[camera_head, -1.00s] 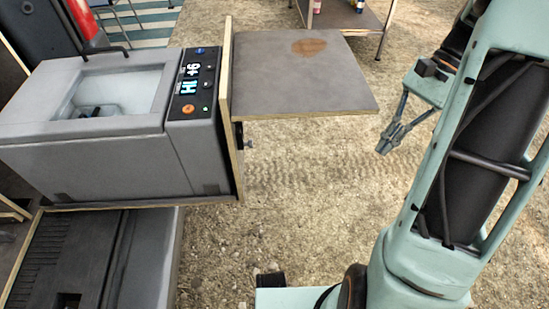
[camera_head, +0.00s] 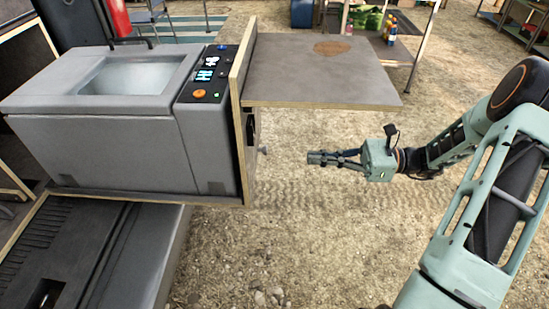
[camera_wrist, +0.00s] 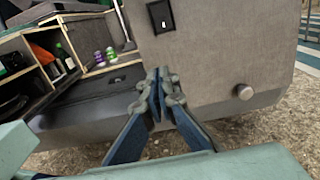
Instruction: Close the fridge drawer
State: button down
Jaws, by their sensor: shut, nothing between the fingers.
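The fridge drawer is pulled out at the left, with a grey fridge box (camera_head: 110,125) standing on it behind an upright front panel (camera_head: 243,120). A small round knob (camera_head: 264,150) sticks out from the panel's outer face; in the wrist view the knob (camera_wrist: 243,91) is at the right of the grey panel face (camera_wrist: 220,50). My gripper (camera_head: 312,158) is shut and empty, to the right of the panel and apart from it, pointing left toward it. In the wrist view my gripper (camera_wrist: 157,80) shows its closed fingers in front of the panel, below a black switch plate (camera_wrist: 160,16).
A flat grey shelf (camera_head: 320,75) juts right from the panel above my gripper's level. A dark lower unit (camera_head: 90,250) lies below the fridge. A rack with bottles (camera_head: 387,28) stands at the back. Gravel ground between panel and arm is clear.

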aim_at(248, 155)
jog(key=a+b, duration=0.3)
jog(key=a, duration=1)
jog(key=shift+w+a+b, duration=0.15)
jog(key=shift+a+b, duration=0.15)
jog(key=shift+b, duration=0.1)
